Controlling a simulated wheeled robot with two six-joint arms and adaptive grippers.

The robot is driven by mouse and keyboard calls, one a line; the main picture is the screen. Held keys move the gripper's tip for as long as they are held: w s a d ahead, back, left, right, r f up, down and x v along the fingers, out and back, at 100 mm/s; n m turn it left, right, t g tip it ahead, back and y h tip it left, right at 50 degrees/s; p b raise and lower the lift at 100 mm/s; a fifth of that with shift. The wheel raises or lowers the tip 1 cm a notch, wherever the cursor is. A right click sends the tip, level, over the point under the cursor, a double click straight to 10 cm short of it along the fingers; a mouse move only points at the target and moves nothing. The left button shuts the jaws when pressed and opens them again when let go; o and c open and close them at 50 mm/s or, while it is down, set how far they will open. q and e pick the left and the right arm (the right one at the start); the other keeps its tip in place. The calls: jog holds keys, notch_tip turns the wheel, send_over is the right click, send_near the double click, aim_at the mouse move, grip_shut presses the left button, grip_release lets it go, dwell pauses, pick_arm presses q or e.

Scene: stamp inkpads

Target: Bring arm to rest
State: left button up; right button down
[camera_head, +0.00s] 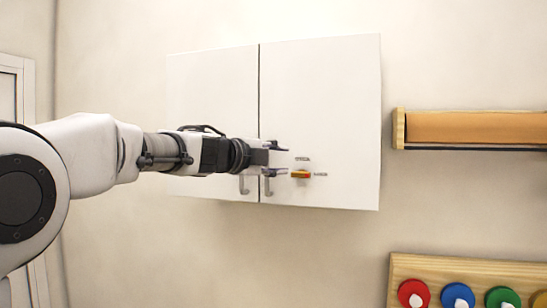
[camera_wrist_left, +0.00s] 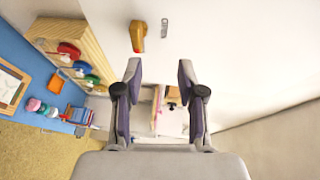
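My left arm reaches in from the left in the head view, in front of a white two-door wall cabinet (camera_head: 320,90). My left gripper (camera_head: 277,160) is open, with its fingers apart and nothing between them. In the left wrist view the left gripper (camera_wrist_left: 160,72) also shows an empty gap. My right gripper is not in view.
Two grey handles (camera_head: 268,186) (camera_head: 244,184) hang near the door seam. A wooden shelf with an orange front (camera_head: 470,127) is at the right. Below it, a wooden board (camera_head: 400,270) carries several coloured round pads. The wall between cabinet and shelf is bare.

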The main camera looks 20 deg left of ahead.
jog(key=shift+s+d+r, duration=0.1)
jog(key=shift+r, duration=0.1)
